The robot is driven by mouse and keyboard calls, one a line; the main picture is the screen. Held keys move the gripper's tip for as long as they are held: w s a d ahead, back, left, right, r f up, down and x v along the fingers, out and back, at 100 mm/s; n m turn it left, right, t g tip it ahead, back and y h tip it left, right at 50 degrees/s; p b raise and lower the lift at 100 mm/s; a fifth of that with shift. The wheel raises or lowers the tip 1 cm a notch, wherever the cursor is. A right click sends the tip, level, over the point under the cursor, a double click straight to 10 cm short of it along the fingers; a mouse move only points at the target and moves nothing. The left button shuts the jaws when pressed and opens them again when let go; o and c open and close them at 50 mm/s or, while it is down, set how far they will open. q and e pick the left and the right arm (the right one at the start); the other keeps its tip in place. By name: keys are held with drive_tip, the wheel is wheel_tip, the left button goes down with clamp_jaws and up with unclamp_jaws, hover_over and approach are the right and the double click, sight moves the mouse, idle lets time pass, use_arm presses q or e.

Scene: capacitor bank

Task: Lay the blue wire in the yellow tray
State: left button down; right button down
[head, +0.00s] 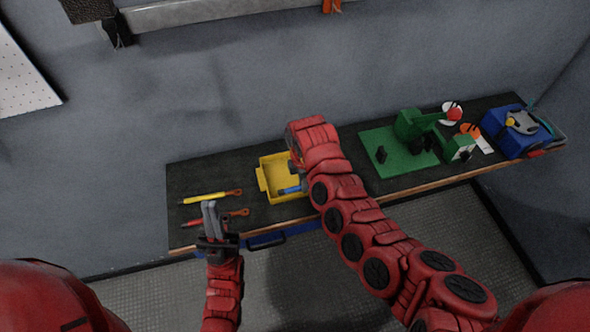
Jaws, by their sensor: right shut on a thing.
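The yellow tray (264,184) sits on the dark bench top, left of my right forearm, which hides its right side. A short blue length, the blue wire (289,190), shows at the tray's front right part. My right gripper (298,182) is over the right part of the tray, mostly hidden by its own wrist, and is shut on the blue wire. I cannot tell whether the wire touches the tray floor. My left gripper (209,210) is in front of the bench's left end, fingers pointing up; its opening is unclear.
A yellow-handled tool (204,198) and a red-handled tool (232,214) lie left of the tray, near my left gripper. A green board (398,163) with green fixtures and a blue box (515,130) stand to the right.

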sight(296, 176)
drive_tip(key=w+b, duration=0.2)
drive_tip(key=w+f+b, duration=0.1)
drive_tip(key=shift+a+f, duration=0.1)
drive_tip(key=shift+a, duration=0.3)
drive_tip(key=w+b, duration=0.1)
drive_tip(key=b, duration=0.2)
drive_tip(key=w+a+b, duration=0.1)
drive_tip(key=b, duration=0.2)
drive_tip(key=shift+w+a+f, duration=0.1)
drive_tip(key=shift+w, duration=0.15)
drive_tip(key=shift+w+f+b, duration=0.1)
drive_tip(key=shift+w+b, duration=0.1)
drive_tip(key=shift+b, duration=0.1)
drive_tip(key=shift+w+r+b, duration=0.2)
drive_tip(key=shift+w+b, duration=0.1)
drive_tip(key=shift+w, duration=0.05)
drive_tip(key=w+a+b, duration=0.1)
drive_tip(key=b, duration=0.3)
drive_tip(key=shift+f, duration=0.35)
drive_tip(key=shift+s+d+f+b, duration=0.1)
drive_tip(key=shift+f+b, duration=0.65)
drive_tip(key=shift+f, duration=0.15)
drive_tip(key=shift+f+b, duration=0.3)
drive_tip(key=shift+f, duration=0.05)
drive_tip(key=shift+d, duration=0.1)
